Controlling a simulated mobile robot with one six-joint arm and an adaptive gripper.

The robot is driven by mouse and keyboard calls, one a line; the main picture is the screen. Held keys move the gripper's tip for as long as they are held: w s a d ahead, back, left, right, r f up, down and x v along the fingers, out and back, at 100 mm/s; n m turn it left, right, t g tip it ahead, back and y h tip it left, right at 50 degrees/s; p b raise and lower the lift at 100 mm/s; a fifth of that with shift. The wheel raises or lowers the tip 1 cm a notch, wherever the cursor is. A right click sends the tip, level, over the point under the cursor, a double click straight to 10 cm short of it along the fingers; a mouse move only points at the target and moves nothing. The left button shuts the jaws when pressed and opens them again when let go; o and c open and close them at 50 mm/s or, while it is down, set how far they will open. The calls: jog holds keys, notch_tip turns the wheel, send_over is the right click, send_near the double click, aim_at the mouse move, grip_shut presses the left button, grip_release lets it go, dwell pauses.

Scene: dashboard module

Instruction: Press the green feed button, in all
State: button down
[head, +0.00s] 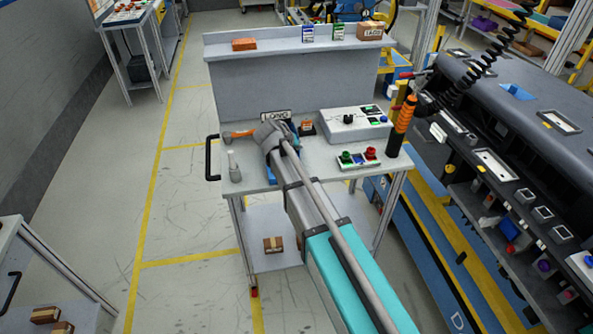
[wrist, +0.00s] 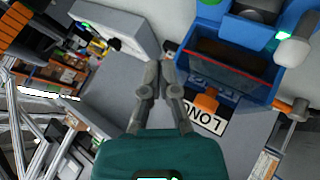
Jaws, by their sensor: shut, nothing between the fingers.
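A green button (head: 345,157) stands on a small panel (head: 357,164) at the front right of the grey workbench, beside a red button (head: 370,153). I cannot read a label naming it as the feed button. My gripper (head: 272,132) is over the middle of the bench, left of and apart from that panel. In the wrist view my gripper's fingers (wrist: 160,65) are together with nothing between them.
A white control box (head: 352,124) with a black knob stands behind the button panel. An orange-and-black tool (head: 403,122) hangs at its right. A blue bin (wrist: 215,55) and a LONG label (wrist: 206,118) are close to my gripper. The bench's left part holds small items.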

jog(key=shift+f+b, duration=2.95)
jog(key=shift+f, duration=0.3)
jog(key=shift+f+b, duration=0.95)
jog(key=shift+r, duration=0.2)
dwell(0.4)
jog(key=shift+r+p, duration=0.8)
jog(key=shift+p, duration=0.2)
jog(key=shift+r+p, duration=2.45)
jog(key=shift+r, duration=0.05)
